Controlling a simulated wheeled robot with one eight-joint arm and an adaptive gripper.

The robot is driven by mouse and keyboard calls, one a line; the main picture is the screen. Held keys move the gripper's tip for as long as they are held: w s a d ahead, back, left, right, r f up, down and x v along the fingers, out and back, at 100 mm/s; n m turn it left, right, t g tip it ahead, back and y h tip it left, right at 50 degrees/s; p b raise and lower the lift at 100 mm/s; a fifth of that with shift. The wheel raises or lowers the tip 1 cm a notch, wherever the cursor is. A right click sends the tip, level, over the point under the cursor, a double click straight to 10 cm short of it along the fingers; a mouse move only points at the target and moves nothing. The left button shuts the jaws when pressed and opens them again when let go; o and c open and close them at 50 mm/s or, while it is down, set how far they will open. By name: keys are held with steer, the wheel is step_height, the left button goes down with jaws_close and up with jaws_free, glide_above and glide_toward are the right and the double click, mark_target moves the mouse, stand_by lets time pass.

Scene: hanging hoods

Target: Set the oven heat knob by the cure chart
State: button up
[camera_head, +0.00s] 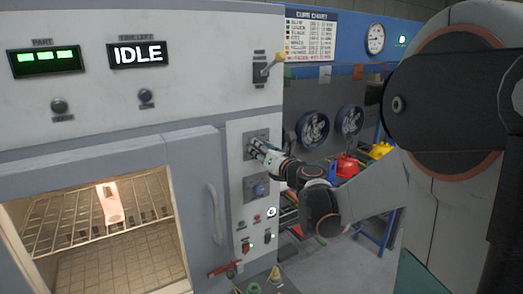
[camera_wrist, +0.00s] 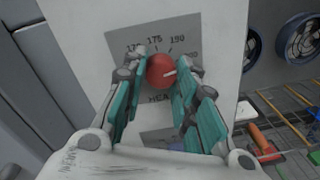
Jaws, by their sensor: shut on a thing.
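The pointer is aimed to the right. My gripper (camera_wrist: 161,78) is shut on the knob, with a teal-padded finger on each side. In the head view, my gripper (camera_head: 258,147) reaches the upper plate of the oven's control strip and hides the knob. The cure chart (camera_head: 311,37) hangs on the blue wall; its rows are too small to read. The oven display (camera_head: 137,54) reads IDLE.
Below is a second plate with a blue knob (camera_head: 260,189). The oven (camera_head: 105,215) has a lit window with a glowing part (camera_head: 110,203) on its rack. A lever (camera_head: 267,68) stands above. Fans (camera_head: 313,128) and red and yellow hoods (camera_head: 346,166) are behind my arm.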

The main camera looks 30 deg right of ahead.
steer(key=o, duration=1)
steer(key=shift+o, duration=0.2)
steer(key=s, duration=0.7)
steer(key=shift+s, duration=0.3)
